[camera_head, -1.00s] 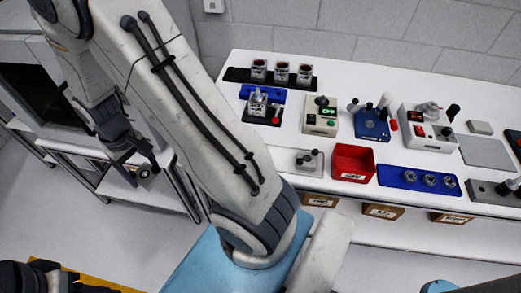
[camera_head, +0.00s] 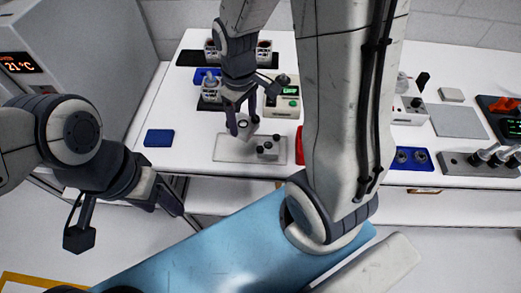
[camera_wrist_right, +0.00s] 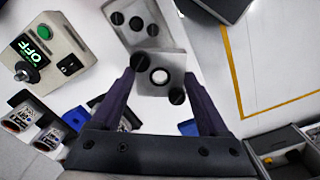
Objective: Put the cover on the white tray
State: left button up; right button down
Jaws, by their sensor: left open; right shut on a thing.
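My right gripper (camera_head: 241,120) is shut on the cover (camera_head: 243,127), a small grey square piece with a round hole and black knobs. The cover also shows between the fingers in the right wrist view (camera_wrist_right: 178,68). It overlaps the back left part of the white tray (camera_head: 228,152), a pale flat plate at the table's front edge. I cannot tell whether it touches the tray. A grey block with black knobs (camera_head: 268,150) sits on the tray's right part. My left gripper (camera_head: 125,215) is open and empty, off the table's front left.
A blue pad (camera_head: 159,138) lies left of the tray. A beige box with a green display (camera_head: 287,92) stands behind it. A red bin (camera_head: 299,145) is right of it, mostly hidden by my arm.

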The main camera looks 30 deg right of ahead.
jog(key=s+n+b, duration=0.2)
jog(key=s+n, duration=0.3)
jog(key=s, duration=0.2)
jog(key=p, duration=0.1)
send_over(234, 148)
jog(key=shift+n, duration=0.3)
notch_tip(234, 148, down, 7)
notch_tip(234, 148, down, 4)
jog(key=shift+r+p, duration=0.1)
jog(key=shift+p, duration=0.35)
pick_arm(q)
jog(key=shift+a+f, duration=0.1)
jog(key=shift+f, duration=0.6)
pick_arm(e)
jog(key=shift+f, duration=0.2)
jog(key=shift+f, duration=0.2)
grip_release()
pick_arm(q)
jog(key=shift+f, duration=0.1)
